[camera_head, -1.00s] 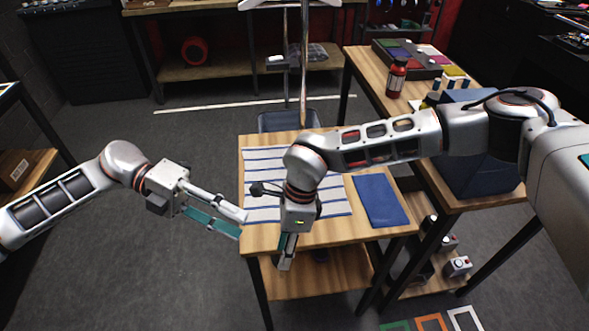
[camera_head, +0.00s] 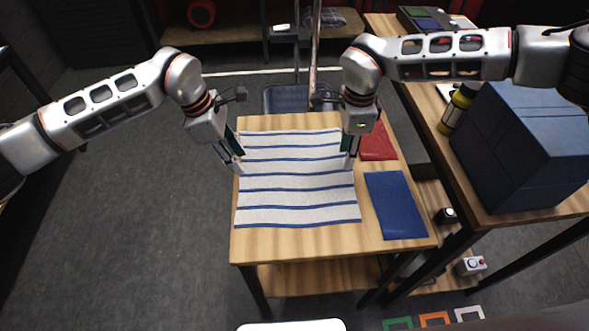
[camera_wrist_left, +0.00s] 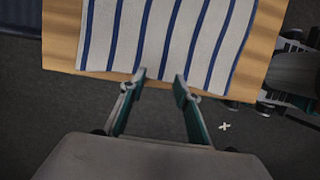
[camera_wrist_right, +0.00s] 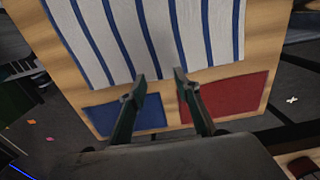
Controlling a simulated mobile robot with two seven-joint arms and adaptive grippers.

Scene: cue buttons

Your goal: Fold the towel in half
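The white towel with blue stripes (camera_head: 298,178) lies flat and spread out on the small wooden table (camera_head: 330,246). My left gripper (camera_head: 238,160) is at the towel's left edge, toward the far half. In the left wrist view its fingers (camera_wrist_left: 160,78) are apart and empty, just short of the towel edge (camera_wrist_left: 165,35). My right gripper (camera_head: 349,158) is at the towel's right edge, also toward the far half. In the right wrist view its fingers (camera_wrist_right: 159,78) are apart and empty, close to the towel edge (camera_wrist_right: 150,40). Whether any fingertip touches the cloth is unclear.
A blue cloth or mat (camera_head: 395,205) lies on the table right of the towel. A red one (camera_head: 377,142) lies behind it, partly hidden by my right gripper. A side table to the right holds a large dark blue box (camera_head: 525,150) and a yellow-and-black bottle (camera_head: 457,110).

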